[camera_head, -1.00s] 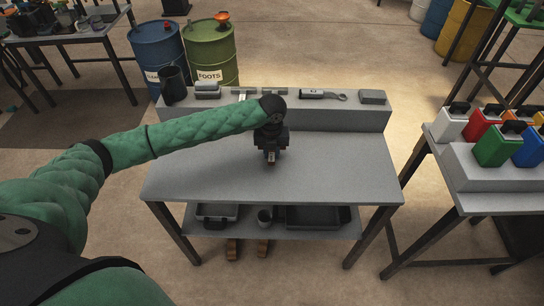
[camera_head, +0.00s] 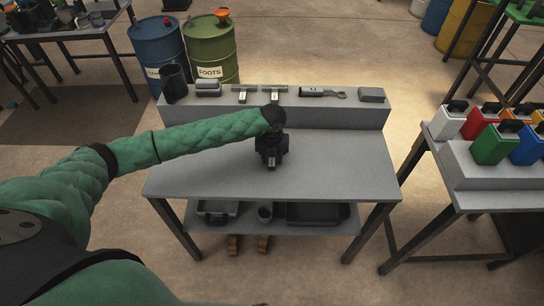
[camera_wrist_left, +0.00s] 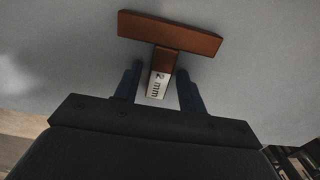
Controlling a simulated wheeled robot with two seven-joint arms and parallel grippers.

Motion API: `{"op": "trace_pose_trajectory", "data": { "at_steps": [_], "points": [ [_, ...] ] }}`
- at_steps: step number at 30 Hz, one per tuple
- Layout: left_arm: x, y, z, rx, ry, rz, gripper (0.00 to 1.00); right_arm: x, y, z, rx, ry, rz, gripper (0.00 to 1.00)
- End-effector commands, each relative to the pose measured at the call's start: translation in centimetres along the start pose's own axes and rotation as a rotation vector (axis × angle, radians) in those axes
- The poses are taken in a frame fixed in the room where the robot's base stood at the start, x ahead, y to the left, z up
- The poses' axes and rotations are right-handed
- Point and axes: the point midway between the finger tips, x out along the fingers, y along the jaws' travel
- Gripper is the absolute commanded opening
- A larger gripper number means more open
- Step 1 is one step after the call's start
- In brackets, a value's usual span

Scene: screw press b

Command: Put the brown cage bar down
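The brown cage bar (camera_wrist_left: 170,34) is T-shaped, with a wide crosspiece and a short stem labelled "2 mm". In the left wrist view its stem is between the two fingers of my left gripper (camera_wrist_left: 158,85), with a gap showing on each side, so the gripper looks open around it. In the head view my left gripper (camera_head: 271,163) points down over the middle of the grey workbench (camera_head: 340,165). Only a small bit of the bar (camera_head: 271,168) shows below it. Whether the bar rests flat on the bench top is hard to tell. My right gripper is out of view.
Trays (camera_head: 310,214) sit on the lower shelf. The bench top around the gripper is clear.

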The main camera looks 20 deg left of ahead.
Motion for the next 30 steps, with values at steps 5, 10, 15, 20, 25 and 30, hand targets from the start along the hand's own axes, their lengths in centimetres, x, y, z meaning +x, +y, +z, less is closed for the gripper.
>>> {"op": "trace_pose_trajectory", "data": {
  "at_steps": [5, 10, 15, 20, 25, 30],
  "points": [
    [0.0, 0.0, 0.0, 0.0, 0.0, 0.0, 0.45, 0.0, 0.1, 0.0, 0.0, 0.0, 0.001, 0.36],
    [-0.2, 0.0, 0.0, 0.0, 0.0, 0.0, 0.45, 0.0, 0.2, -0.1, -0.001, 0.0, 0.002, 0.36],
    [-1.3, 0.0, 0.1, -0.001, -0.001, -0.001, 0.45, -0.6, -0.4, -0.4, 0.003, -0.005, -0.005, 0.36],
    [-3.8, 0.0, 0.1, 0.001, -0.002, -0.002, 0.45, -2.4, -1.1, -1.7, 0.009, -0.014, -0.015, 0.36],
    [-6.9, 0.0, 0.1, 0.0, -0.003, -0.002, 0.45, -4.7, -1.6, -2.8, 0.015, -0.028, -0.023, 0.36],
    [-9.7, 0.0, 0.1, 0.0, -0.002, -0.001, 0.45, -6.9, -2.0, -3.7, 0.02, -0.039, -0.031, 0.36]
  ]
}}
